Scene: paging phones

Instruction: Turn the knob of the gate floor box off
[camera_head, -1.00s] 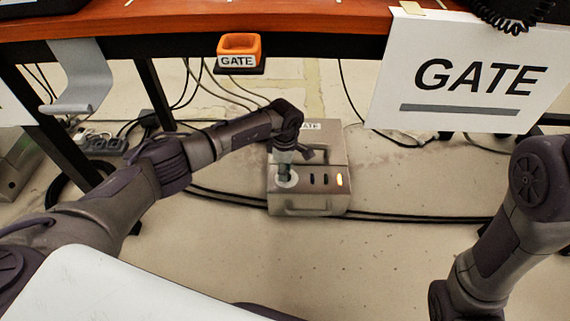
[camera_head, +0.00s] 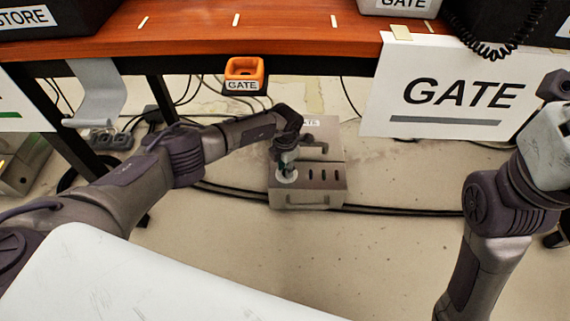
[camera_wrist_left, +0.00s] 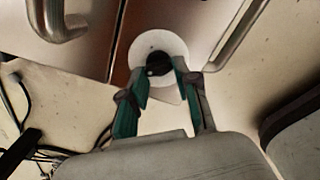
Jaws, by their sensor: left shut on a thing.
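The gate floor box (camera_head: 322,186) is a beige metal box on the floor under the desk, with a front handle and a row of dark slots, none lit. Its black knob (camera_wrist_left: 158,63) sits on a round white plate (camera_wrist_left: 148,44) in the left wrist view. My left gripper (camera_head: 286,170) reaches down to the plate at the box's left side. In the left wrist view its teal-padded fingers (camera_wrist_left: 162,77) are shut on the knob. The knob's pointer direction is hard to make out. My right arm shows at the right, but its gripper's fingers are not visible.
The wooden desk (camera_head: 290,40) overhangs the box, with an orange GATE holder (camera_head: 243,72) under its edge. A white GATE sign (camera_head: 445,92) hangs at the right. Black cables (camera_head: 400,209) run along the floor beside the box. Open floor lies in front.

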